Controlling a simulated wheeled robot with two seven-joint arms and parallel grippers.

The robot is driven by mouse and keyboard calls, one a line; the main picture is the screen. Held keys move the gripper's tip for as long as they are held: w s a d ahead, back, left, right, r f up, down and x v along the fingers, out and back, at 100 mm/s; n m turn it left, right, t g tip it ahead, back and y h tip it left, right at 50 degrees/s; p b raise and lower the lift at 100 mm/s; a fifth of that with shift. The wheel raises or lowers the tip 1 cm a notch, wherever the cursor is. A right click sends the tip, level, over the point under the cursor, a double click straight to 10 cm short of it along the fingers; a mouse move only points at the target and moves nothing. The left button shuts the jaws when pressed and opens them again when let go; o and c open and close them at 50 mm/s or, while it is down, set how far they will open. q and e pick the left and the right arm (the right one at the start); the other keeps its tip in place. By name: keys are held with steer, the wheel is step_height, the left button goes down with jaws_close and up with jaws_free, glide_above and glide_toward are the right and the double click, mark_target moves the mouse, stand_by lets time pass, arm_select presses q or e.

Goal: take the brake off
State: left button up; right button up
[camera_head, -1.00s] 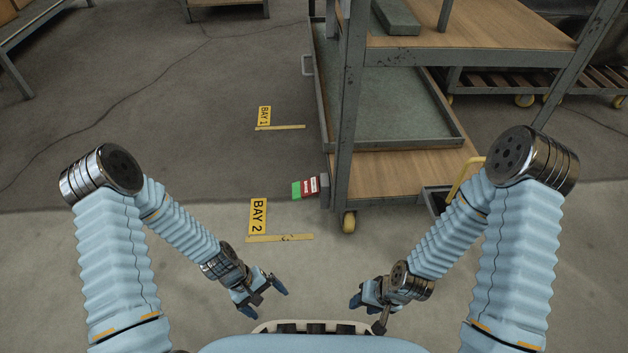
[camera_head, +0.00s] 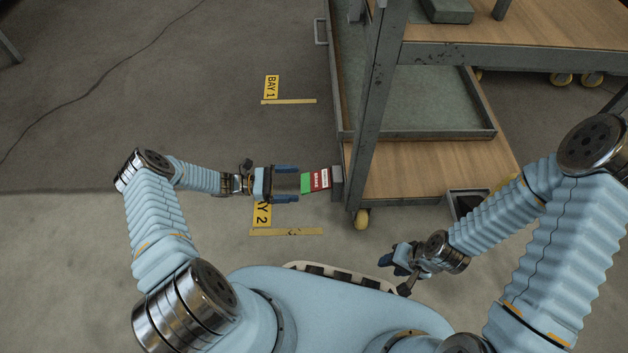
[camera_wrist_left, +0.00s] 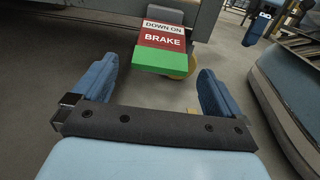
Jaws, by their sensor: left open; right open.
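The brake pedal (camera_head: 315,181) is a small plate on the lower corner of the cart (camera_head: 378,110), with a green end, a red "BRAKE" band and a white strip. In the left wrist view the pedal (camera_wrist_left: 162,41) shows the words "DOWN ON" on its white strip. My left gripper (camera_head: 286,184) is open and level with the pedal, its fingertips just left of the green end. In the left wrist view the pedal lies ahead between the two fingers (camera_wrist_left: 158,88), with nothing held. My right gripper (camera_head: 390,259) is open and empty, low in front of the cart.
A yellow caster (camera_head: 361,219) sits under the cart corner near the pedal. Floor signs "BAY 1" (camera_head: 271,87) and "BAY 2" (camera_head: 262,215) lie left of the cart.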

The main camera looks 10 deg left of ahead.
mark_target(310, 182)
arm_select(q)
steer(key=x, duration=0.7)
steer(key=shift+d+f, duration=0.1)
steer(key=shift+d, duration=0.05)
steer(key=shift+c, duration=0.2)
steer(key=c, duration=1.4)
steer(key=shift+r+y+p, duration=0.4)
steer(key=shift+r+p, duration=0.05)
steer(key=shift+p, duration=0.35)
steer(key=r+y+p, duration=0.1)
steer(key=p, duration=0.1)
steer(key=r+g+y+p, duration=0.1)
steer(key=y+p, duration=0.1)
steer(key=shift+s+a+p, duration=0.15)
steer(key=shift+a+p, duration=0.15)
steer(key=shift+a, duration=0.05)
steer(key=shift+r+g+y+p, duration=0.2)
steer(key=shift+g+y+p, duration=0.1)
steer(key=shift+y+p, duration=0.55)
steer(key=shift+a, duration=0.1)
